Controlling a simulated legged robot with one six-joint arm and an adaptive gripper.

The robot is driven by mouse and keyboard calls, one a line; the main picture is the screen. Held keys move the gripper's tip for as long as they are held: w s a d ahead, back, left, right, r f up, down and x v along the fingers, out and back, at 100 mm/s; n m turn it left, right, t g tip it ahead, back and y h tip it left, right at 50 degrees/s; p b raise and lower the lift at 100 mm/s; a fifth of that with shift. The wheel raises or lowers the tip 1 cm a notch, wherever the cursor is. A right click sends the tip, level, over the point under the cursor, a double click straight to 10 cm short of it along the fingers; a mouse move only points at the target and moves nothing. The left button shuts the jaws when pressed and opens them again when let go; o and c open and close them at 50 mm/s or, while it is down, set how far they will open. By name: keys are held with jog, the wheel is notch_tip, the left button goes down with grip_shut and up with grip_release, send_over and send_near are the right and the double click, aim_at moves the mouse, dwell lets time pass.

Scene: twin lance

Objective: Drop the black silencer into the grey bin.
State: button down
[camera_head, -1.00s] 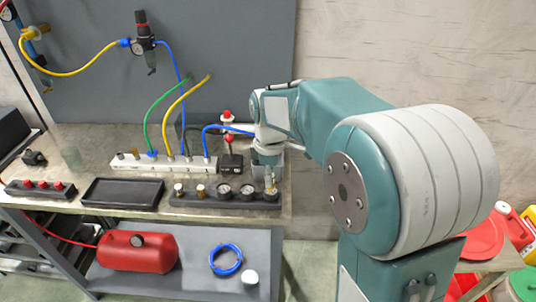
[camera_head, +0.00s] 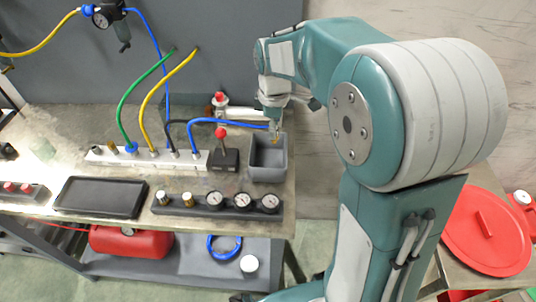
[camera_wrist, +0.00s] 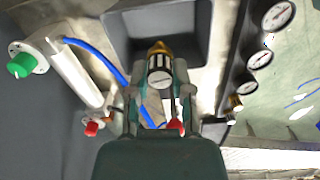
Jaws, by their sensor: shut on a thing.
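The grey bin (camera_head: 268,175) stands open at the right end of the bench. In the wrist view the bin (camera_wrist: 118,38) is at the top centre. My gripper (camera_wrist: 160,88) is shut on a small silencer (camera_wrist: 160,68) with a brass tip and a dark-slotted, pale-banded body. In the head view my gripper (camera_head: 275,124) is at the bin's back edge, apparently above it. In the wrist view the held silencer overlaps the bin's near edge. How high it is above the rim is hard to tell.
A black rack (camera_head: 225,207) with several gauges and small fittings lies in front of the bin. A red-knobbed black box (camera_head: 224,158) and a white manifold (camera_head: 130,158) with hoses are to its left. An empty black tray (camera_head: 101,196) lies further left.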

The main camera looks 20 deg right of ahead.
aim_at(274, 142)
jog(key=f, duration=0.4)
jog(key=shift+d, duration=0.3)
jog(key=shift+a+f, duration=0.1)
jog(key=shift+f, duration=0.4)
jog(key=shift+c, duration=2.2)
grip_release()
jog(key=shift+r, duration=0.1)
notch_tip(274, 142, up, 12)
jog(key=shift+w+f, duration=0.1)
